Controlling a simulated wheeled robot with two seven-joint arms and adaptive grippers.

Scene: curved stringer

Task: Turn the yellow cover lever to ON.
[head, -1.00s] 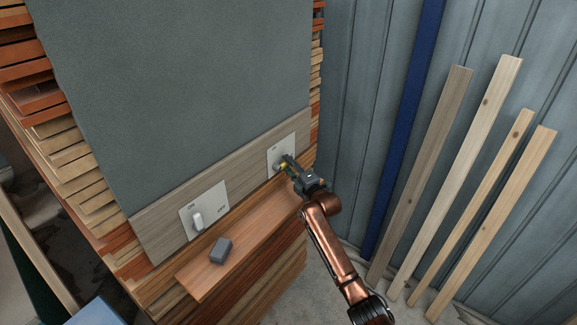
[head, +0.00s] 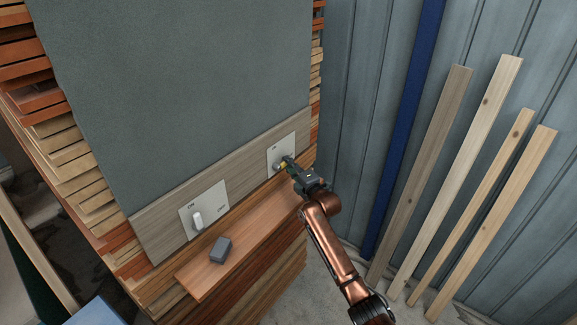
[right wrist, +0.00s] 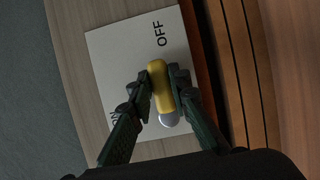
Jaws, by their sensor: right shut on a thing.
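The yellow cover lever (right wrist: 159,85) sits on a white plate (right wrist: 105,60) marked OFF and ON, on the right of the wooden strip. In the right wrist view, its yellow part runs from a silver round end up toward the OFF mark. My right gripper (right wrist: 162,82) has one finger on each side of the lever and is shut on it. In the head view, the gripper (head: 287,166) hides part of the lever (head: 284,166) and plate. The ON mark is partly covered by a finger in the wrist view. My left gripper is not in view.
A second plate (head: 215,200) with a white switch (head: 197,218) is at left on the strip. A grey block (head: 220,249) lies on the wooden ledge (head: 245,245) below. Several planks (head: 470,150) lean on the metal wall at right, beyond my arm.

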